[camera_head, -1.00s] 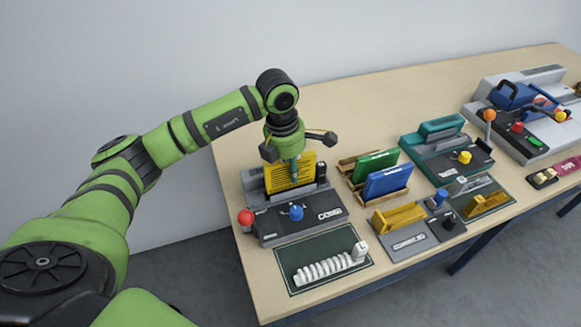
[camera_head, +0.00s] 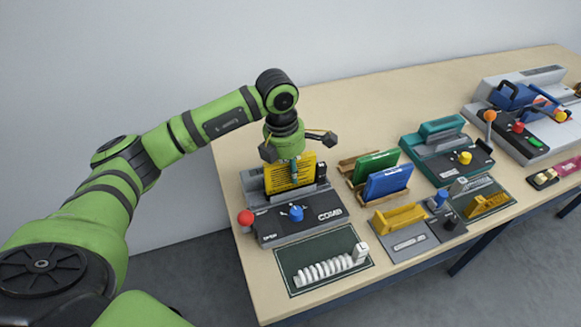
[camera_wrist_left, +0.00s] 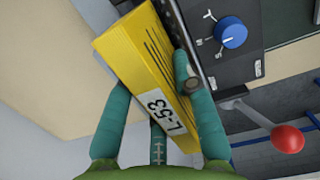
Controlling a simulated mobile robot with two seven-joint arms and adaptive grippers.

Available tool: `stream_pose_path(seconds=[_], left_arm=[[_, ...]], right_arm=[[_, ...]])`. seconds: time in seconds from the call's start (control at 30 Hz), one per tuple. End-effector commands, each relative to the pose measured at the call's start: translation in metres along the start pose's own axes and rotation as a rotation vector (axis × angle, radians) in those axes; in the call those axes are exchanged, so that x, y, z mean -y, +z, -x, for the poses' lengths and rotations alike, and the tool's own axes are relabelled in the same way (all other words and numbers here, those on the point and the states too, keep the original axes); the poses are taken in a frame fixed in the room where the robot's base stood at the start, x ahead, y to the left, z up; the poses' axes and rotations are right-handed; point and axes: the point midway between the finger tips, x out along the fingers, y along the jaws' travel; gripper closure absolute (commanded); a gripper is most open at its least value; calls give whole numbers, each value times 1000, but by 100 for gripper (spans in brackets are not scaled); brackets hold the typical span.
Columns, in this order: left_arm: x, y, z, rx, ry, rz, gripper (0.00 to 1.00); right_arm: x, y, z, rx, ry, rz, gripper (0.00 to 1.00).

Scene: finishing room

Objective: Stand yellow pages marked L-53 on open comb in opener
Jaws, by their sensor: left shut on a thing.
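The yellow pages (camera_head: 284,177) stand upright at the back of the grey comb opener (camera_head: 300,223). In the left wrist view the yellow pages (camera_wrist_left: 140,60) carry a white label reading L-53. My left gripper (camera_head: 294,170) is shut on the yellow pages from above; its teal fingers (camera_wrist_left: 160,115) lie on either side of them. The opener has a blue knob (camera_head: 296,213) and a red-balled lever (camera_head: 245,218). Whether the pages' lower edge touches a comb is hidden. My right gripper is not in view.
A white comb (camera_head: 330,267) lies on a dark green mat (camera_head: 293,262) in front of the opener. To the right are a wooden rack with green pages (camera_head: 376,162) and blue pages (camera_head: 388,182), a yellow-topped device (camera_head: 398,217) and a teal machine (camera_head: 437,145).

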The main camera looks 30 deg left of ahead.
Motion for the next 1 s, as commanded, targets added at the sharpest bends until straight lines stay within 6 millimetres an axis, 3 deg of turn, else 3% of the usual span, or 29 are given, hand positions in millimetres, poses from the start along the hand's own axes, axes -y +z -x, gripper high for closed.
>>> stream_pose_path(seconds=[0.57,0.6,1.0], left_arm=[[0,-1,-12,1,0,1,100],[0,-1,-11,1,1,1,66],[0,-2,-9,0,0,0,64]], right_arm=[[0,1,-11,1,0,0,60],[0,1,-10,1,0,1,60],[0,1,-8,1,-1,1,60]])
